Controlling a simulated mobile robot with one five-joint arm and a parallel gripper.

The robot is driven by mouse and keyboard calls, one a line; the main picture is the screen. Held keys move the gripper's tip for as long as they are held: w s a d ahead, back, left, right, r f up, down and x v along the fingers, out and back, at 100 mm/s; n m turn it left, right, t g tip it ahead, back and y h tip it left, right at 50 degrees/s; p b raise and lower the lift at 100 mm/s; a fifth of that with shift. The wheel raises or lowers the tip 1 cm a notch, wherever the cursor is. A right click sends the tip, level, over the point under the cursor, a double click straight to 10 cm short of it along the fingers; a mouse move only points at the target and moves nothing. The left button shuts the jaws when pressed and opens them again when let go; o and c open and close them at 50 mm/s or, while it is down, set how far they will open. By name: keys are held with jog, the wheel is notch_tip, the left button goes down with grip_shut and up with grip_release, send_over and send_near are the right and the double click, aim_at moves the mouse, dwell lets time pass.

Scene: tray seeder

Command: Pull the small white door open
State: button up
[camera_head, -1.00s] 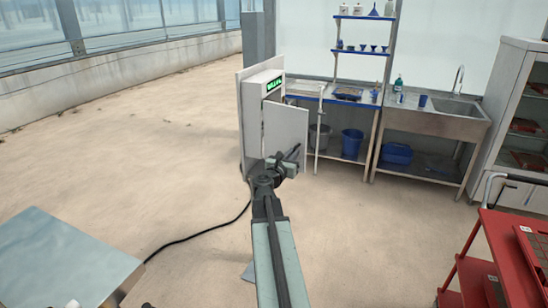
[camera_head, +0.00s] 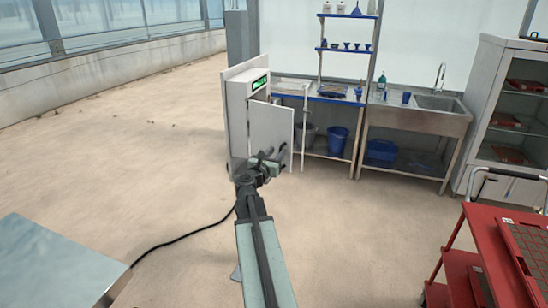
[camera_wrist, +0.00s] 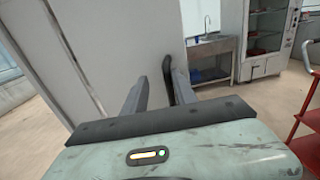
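The small white door (camera_head: 271,127) hangs on a white wall box (camera_head: 238,100) with a green-lit display. It stands partly open, swung out past the box's right side. My gripper (camera_head: 276,153) is in front of the door's lower right part in the head view. In the wrist view, my gripper (camera_wrist: 160,82) has its two grey fingers apart, with nothing clearly held between them. The door's pale face (camera_wrist: 125,45) fills the upper left there, its free edge just beyond the fingertips. A dark upright piece shows by that edge; I cannot tell if it is a handle or touches a finger.
A steel bench (camera_head: 290,90) and a sink unit (camera_head: 425,117) stand behind, with a blue bin (camera_head: 338,141) below. A red cart (camera_head: 490,235) is at the right. A steel table (camera_head: 60,265) is at the lower left. A black cable (camera_head: 180,237) crosses the open floor.

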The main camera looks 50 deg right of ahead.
jog(key=shift+s, duration=0.1)
jog(key=v, duration=0.7)
jog(key=shift+a, duration=0.35)
